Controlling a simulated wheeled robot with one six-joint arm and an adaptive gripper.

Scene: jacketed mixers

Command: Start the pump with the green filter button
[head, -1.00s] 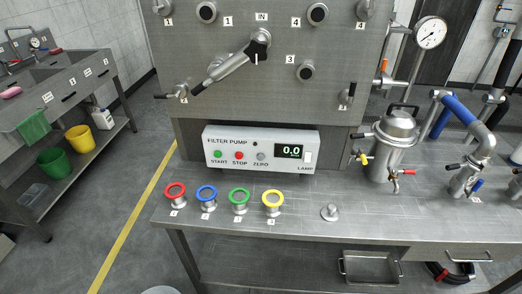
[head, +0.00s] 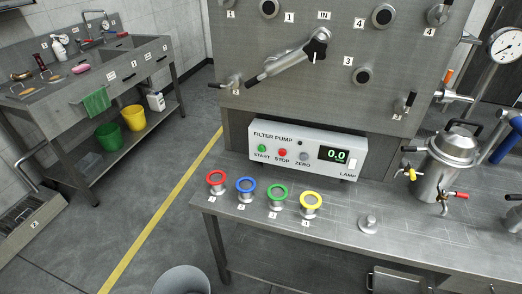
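The filter pump box (head: 308,151) is a white control panel on the steel bench, below the large metal panel. Its green START button (head: 262,148) is at the left, beside the red STOP button (head: 283,153) and the grey ZERO button (head: 304,157). The display (head: 334,155) reads 0.0. A LAMP switch (head: 352,164) is at the right end. My gripper does not show in the head view.
Red (head: 216,178), blue (head: 246,185), green (head: 277,192) and yellow (head: 311,200) ringed fittings stand along the bench's front left. A steel vessel (head: 447,160) stands at the right. A grey bin (head: 183,281) is on the floor. A sink bench (head: 140,62) is at the left.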

